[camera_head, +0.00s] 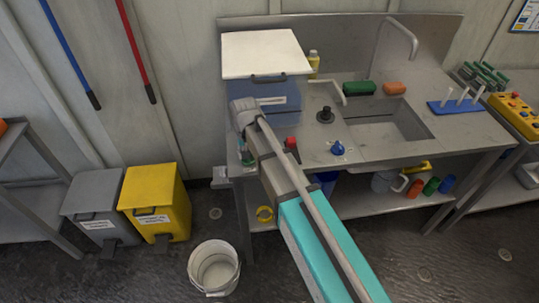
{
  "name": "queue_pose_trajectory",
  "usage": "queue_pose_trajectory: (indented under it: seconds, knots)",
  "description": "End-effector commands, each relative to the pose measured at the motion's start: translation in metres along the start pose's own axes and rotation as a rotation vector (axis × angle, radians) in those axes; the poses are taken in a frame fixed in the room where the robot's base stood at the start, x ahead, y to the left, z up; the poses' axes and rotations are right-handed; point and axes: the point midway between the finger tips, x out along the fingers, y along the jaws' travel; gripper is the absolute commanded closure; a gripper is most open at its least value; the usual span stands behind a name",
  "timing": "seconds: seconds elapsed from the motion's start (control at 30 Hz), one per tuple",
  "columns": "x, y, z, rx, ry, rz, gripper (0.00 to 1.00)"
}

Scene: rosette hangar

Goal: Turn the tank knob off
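A blue tank (270,92) with a white lid (263,53) stands at the back left of the steel sink counter. It has a pale label and a dark latch on its front. My arm reaches up to the tank's front left corner, with its wrist just in front of the tank. My gripper (246,157) seems to point down below the wrist near the counter's left edge; it is mostly hidden and its fingers cannot be made out. A small green thing shows there. The tank's knob cannot be made out; my arm covers the tank's lower front left.
The counter (400,152) holds a sink, red (291,143) and blue (338,148) small items, a black round piece (325,115), and green and orange blocks. Grey and yellow bins (156,202) and a white bucket (214,267) stand on the floor. Open floor lies at front right.

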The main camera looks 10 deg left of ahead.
Motion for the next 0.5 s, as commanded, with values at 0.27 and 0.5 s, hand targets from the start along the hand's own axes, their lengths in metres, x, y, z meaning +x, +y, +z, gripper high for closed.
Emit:
queue_pose_trajectory:
  seconds: [0.27,0.5]
  knots:
    - [0.0000,0.0000,0.0000,-0.011,0.000,0.000,0.46]
    - [0.0000,-0.0001,0.0000,-0.083,0.000,0.000,0.46]
